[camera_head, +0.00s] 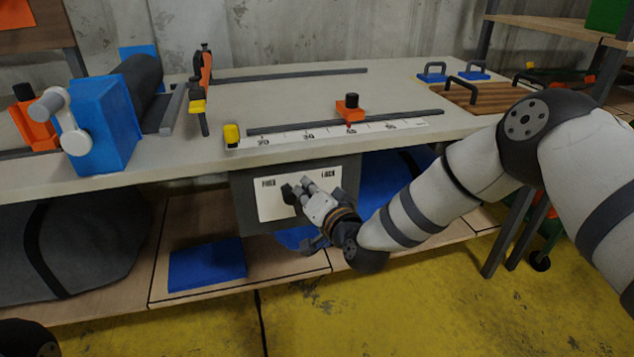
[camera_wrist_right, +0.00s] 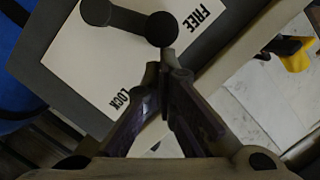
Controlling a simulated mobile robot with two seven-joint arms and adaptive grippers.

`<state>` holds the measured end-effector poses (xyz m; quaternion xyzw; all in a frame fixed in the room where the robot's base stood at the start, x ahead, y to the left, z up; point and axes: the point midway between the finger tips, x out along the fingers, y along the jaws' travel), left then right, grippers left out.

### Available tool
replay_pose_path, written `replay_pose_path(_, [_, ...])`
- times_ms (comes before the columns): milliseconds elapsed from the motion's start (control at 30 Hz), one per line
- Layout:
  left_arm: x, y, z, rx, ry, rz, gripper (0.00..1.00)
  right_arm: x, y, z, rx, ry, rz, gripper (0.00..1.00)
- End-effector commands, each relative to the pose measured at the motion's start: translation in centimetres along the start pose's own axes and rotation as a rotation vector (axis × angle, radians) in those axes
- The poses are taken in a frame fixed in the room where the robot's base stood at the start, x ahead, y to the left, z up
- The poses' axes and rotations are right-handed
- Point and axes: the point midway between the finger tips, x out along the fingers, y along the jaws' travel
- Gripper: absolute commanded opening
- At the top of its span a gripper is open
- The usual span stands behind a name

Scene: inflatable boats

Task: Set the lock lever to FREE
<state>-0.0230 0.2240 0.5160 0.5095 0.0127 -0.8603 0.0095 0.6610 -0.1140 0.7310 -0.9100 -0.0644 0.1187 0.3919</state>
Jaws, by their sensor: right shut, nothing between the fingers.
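The lock lever (camera_wrist_right: 130,20) is a dark arm with a round knob, on a white plate (camera_wrist_right: 75,45) printed FREE and LOCK. In the wrist view its knob lies between the two words, a little nearer FREE. In the head view the plate (camera_head: 270,208) is on a dark box under the bench front, with FREE at left and LOCK at right. My right gripper (camera_wrist_right: 165,62) is shut and empty, its fingertips just beside the knob; I cannot tell if they touch. In the head view my right gripper (camera_head: 298,191) covers much of the lever. My left gripper is not in view.
The bench top (camera_head: 290,90) overhangs the box, with a rail and orange slider (camera_head: 350,108) above. A blue pad (camera_head: 207,264) lies on the lower shelf. The yellow floor in front is clear.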

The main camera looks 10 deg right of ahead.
Motion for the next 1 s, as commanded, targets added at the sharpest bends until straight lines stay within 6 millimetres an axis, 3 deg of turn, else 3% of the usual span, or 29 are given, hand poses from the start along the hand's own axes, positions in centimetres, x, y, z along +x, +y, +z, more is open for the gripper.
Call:
replay_pose_path(167, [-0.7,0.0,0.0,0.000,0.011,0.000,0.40,0.2,-0.8,0.7,-0.094,0.000,0.022,0.00])
replay_pose_path(1000, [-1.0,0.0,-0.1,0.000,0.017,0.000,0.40,0.4,-1.2,1.6,-0.085,0.000,0.022,0.00])
